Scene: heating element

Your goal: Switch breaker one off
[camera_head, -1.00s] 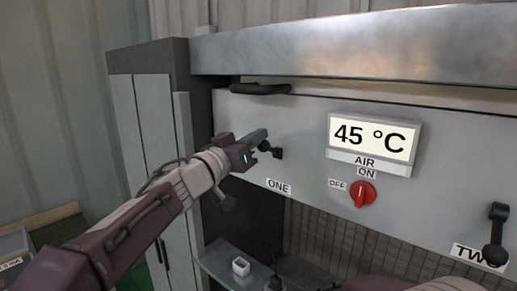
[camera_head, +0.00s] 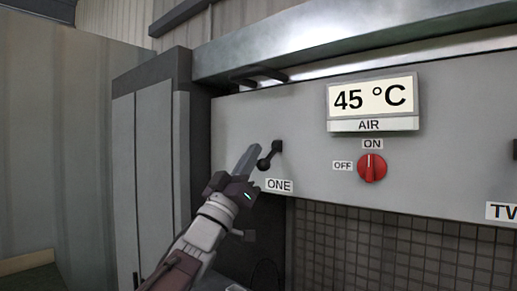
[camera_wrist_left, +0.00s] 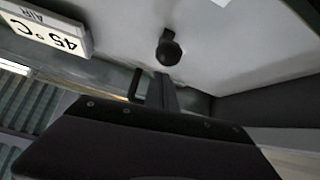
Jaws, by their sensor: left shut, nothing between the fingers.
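Breaker one is a black lever with a round knob (camera_head: 265,163) on the grey panel, just above the label ONE (camera_head: 279,185). In the head view the lever slopes down and left from its mount. My left gripper (camera_head: 247,158) is shut and empty, with its fingers pointing up just left of the knob. I cannot tell whether they touch. In the left wrist view the knob (camera_wrist_left: 169,52) shows beyond the shut fingers (camera_wrist_left: 162,92). My right gripper is not in view.
A display (camera_head: 372,102) reading 45 °C, marked AIR, is right of the lever. A red knob (camera_head: 372,168) between OFF and ON labels is below it. A black handle (camera_head: 260,77) is above the lever. Part of another black lever (camera_head: 515,149) shows at the right edge.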

